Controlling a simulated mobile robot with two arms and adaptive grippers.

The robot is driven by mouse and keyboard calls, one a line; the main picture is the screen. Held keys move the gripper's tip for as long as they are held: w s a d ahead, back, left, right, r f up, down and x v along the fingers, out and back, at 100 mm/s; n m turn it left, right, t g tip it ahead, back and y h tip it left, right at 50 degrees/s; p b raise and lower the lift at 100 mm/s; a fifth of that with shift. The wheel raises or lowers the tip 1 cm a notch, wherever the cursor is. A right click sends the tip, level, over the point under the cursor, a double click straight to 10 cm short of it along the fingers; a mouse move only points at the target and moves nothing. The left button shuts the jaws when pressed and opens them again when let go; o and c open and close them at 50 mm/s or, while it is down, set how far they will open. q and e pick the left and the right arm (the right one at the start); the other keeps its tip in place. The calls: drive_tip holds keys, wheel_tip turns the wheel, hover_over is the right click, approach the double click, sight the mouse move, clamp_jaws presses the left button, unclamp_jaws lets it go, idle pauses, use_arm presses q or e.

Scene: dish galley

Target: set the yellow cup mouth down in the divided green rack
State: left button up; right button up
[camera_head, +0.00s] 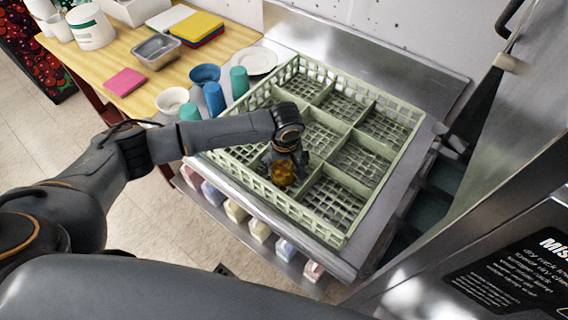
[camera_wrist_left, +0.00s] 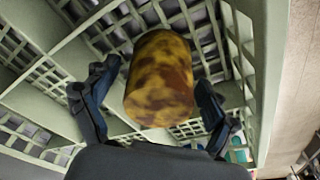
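The divided green rack (camera_head: 345,238) sits on a metal counter, with several square compartments. The yellow cup (camera_head: 283,173), mottled with brown, is at the rack's near-left part, below my left gripper (camera_head: 284,163). I cannot tell whether the cup touches the rack floor. My right gripper is out of view.
Blue and teal cups (camera_head: 214,98), bowls (camera_head: 172,100) and a white plate (camera_head: 257,60) stand left of the rack. A metal tray (camera_head: 157,52) and a pink cloth (camera_head: 126,82) lie on the wooden table. The rack's other visible compartments look empty.

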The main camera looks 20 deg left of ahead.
use_arm(q)
drive_tip(key=shift+r, duration=0.6)
drive_tip(key=r+b, duration=0.1)
drive_tip(key=r, duration=0.2)
drive_tip(key=s+r+b, duration=0.1)
drive_tip(key=r, duration=0.3)
drive_tip(key=r+b, duration=0.1)
drive_tip(key=r, duration=0.2)
drive_tip(key=shift+s+d+r, duration=0.2)
drive_tip(key=shift+s+d, duration=0.05)
drive_tip(key=shift+d, duration=0.1)
drive_tip(key=shift+r, duration=0.3)
drive_tip(key=shift+s, duration=0.1)
